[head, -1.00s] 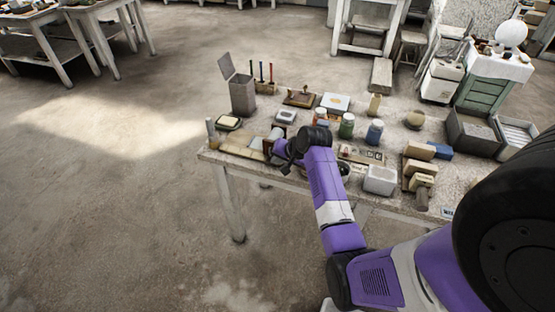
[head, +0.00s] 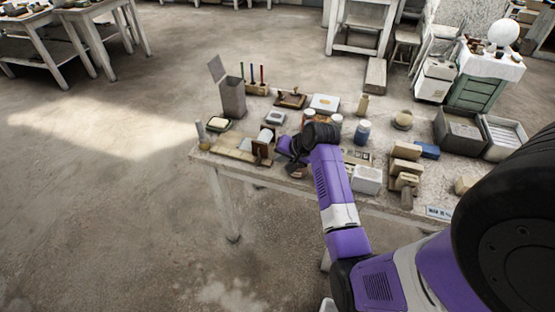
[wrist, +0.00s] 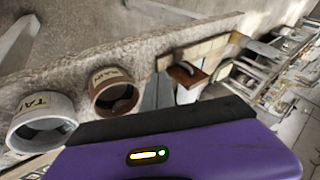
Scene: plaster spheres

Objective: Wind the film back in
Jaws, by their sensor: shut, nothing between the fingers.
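A small brown stand with a pale roll (head: 267,135) sits at the table's front edge, left of my arm's end. In the wrist view, what looks like the same brown stand (wrist: 187,75) has a white part below it. I cannot make out a film strip or a winding part. My gripper (wrist: 158,80) seems to be the grey tapered shape above the black edge in the wrist view. It is shut, empty and apart from the stand. My arm hides its tips in the head view.
Labelled jars, one white (wrist: 42,118) and one brown (wrist: 113,92), stand close beside my wrist. A pale board (head: 230,150) lies left. Open floor lies left of the table.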

